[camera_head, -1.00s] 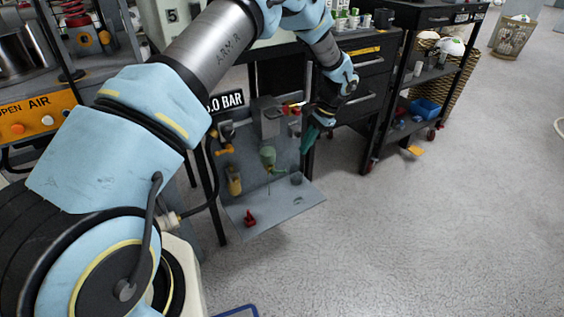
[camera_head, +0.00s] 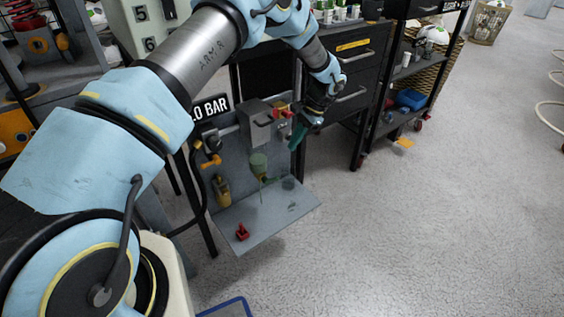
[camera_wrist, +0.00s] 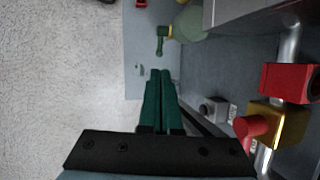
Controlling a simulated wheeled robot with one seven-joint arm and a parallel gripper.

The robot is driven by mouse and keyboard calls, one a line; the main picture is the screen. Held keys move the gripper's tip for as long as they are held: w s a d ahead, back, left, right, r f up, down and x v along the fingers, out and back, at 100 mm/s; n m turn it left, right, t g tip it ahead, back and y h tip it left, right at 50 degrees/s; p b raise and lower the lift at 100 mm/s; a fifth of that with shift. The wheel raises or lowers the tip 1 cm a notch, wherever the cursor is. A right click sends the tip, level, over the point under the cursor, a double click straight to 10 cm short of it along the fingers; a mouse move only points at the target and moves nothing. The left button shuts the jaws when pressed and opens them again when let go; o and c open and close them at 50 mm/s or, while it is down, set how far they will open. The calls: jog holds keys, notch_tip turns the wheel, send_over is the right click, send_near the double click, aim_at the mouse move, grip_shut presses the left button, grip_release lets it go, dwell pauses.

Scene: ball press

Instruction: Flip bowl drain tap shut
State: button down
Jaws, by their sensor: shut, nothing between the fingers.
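The green bowl (camera_head: 259,166) hangs below a grey box on the upright panel. It also shows at the top of the wrist view (camera_wrist: 192,22). Its small green drain tap (camera_wrist: 162,40) sticks out from a yellow fitting beside the bowl in the wrist view. The tap is thin and hard to make out in the head view. My gripper (camera_head: 296,139) is to the right of the bowl and higher in the head view. In the wrist view its two green fingers (camera_wrist: 161,72) are together and empty, pointing toward the tap with a gap between.
A red-handled brass valve (camera_wrist: 275,118) and pipe sit close on the right in the wrist view. A grey shelf (camera_head: 285,208) juts out below the bowl, with a red part (camera_head: 242,232) on it. Black drawers (camera_head: 357,75) stand behind my gripper. Floor at right is open.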

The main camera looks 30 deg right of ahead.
aim_at(278, 180)
jog(key=p+x, duration=0.2)
jog(key=x, duration=1.1)
jog(key=shift+f+p, duration=0.3)
jog(key=shift+p, duration=0.05)
